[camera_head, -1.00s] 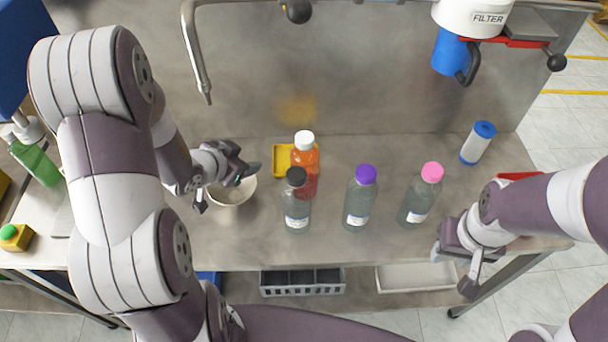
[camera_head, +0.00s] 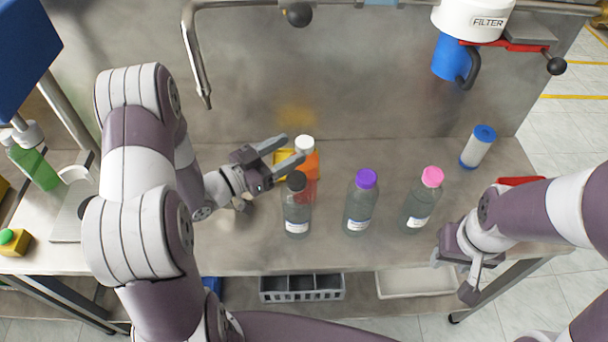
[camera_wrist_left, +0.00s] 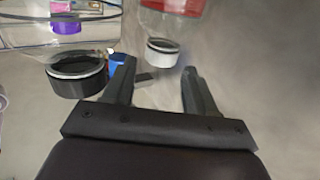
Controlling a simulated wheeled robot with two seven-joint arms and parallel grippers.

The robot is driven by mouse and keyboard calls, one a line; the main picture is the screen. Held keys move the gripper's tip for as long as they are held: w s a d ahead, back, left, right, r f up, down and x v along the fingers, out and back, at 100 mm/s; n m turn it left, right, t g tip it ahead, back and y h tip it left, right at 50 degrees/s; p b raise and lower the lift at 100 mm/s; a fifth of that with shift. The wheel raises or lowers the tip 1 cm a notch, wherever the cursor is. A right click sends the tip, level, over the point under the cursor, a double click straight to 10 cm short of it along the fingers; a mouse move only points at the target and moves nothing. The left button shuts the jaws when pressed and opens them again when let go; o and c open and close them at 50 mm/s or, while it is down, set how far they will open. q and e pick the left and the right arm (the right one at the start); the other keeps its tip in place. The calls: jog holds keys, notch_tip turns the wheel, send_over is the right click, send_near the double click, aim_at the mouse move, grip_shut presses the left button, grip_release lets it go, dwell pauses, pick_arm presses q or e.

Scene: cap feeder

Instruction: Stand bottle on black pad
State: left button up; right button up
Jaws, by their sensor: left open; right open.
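The orange bottle (camera_head: 313,165) with a white cap (camera_head: 304,144) stands at the back of the bench, by a yellow square (camera_head: 281,157). My left gripper (camera_head: 294,148) is open and empty, its fingertips close to that white cap. In the left wrist view the white cap (camera_wrist_left: 162,53) shows just beyond and between the fingertips. The black-capped bottle (camera_head: 297,212) stands in front of it, close to the lower finger. Purple-capped (camera_head: 361,206) and pink-capped (camera_head: 421,206) clear bottles stand to the right. My right gripper (camera_head: 452,277) is open at the front right. I cannot make out a black pad.
A blue-and-white cartridge (camera_head: 478,147) stands at the back right. A green bottle (camera_head: 36,165) and a yellow box with a green button (camera_head: 14,240) are at the left. A metal spout (camera_head: 200,75) hangs at the back wall. The front strip of the bench is clear.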

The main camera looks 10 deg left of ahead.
pick_arm(q)
jog(key=x, duration=0.3)
jog(key=shift+s+a, duration=0.1)
grip_shut()
jog(key=shift+r, duration=0.1)
